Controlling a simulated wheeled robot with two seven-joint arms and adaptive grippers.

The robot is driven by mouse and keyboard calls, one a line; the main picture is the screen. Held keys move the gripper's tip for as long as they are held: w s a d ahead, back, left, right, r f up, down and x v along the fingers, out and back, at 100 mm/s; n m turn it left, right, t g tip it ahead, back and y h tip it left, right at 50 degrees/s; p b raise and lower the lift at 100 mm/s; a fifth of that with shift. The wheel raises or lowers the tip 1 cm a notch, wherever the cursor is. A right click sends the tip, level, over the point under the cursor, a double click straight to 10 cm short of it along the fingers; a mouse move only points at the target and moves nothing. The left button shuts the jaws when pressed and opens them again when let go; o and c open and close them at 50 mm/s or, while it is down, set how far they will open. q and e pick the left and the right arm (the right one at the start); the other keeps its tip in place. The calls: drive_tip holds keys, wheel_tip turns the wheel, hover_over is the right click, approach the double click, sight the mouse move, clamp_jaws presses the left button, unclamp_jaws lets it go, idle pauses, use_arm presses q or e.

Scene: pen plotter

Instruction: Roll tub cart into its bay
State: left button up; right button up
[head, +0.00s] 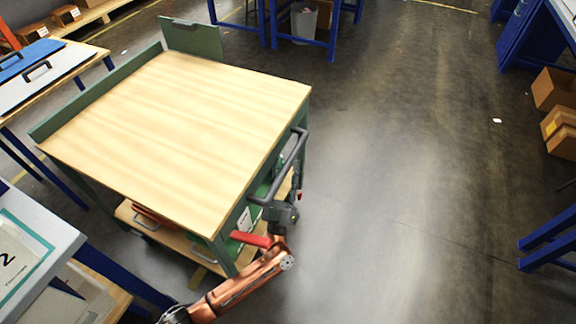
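The cart (180,125) stands at left centre, with a pale wooden top, a green frame and a raised green back edge. Its lower shelf (185,243) holds an orange tub and green items, partly hidden under the top. A dark grey push handle (291,165) sticks out from its right side. My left arm comes in from the bottom left, and my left gripper (297,188) is at the handle's near end. Whether its fingers are closed around the bar cannot be made out. My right gripper is not in view. No bay can be clearly identified.
A table with a blue and a grey case (55,80) stands left of the cart. A bench with a numbered sheet (20,255) is close at lower left. Blue-legged tables (318,45) stand behind. Cardboard boxes (553,88) are at the right. The floor right of the cart is open.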

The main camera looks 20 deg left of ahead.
use_arm(q)
drive_tip(key=shift+w+r, duration=0.25)
drive_tip(key=shift+c, duration=0.4)
clamp_jaws()
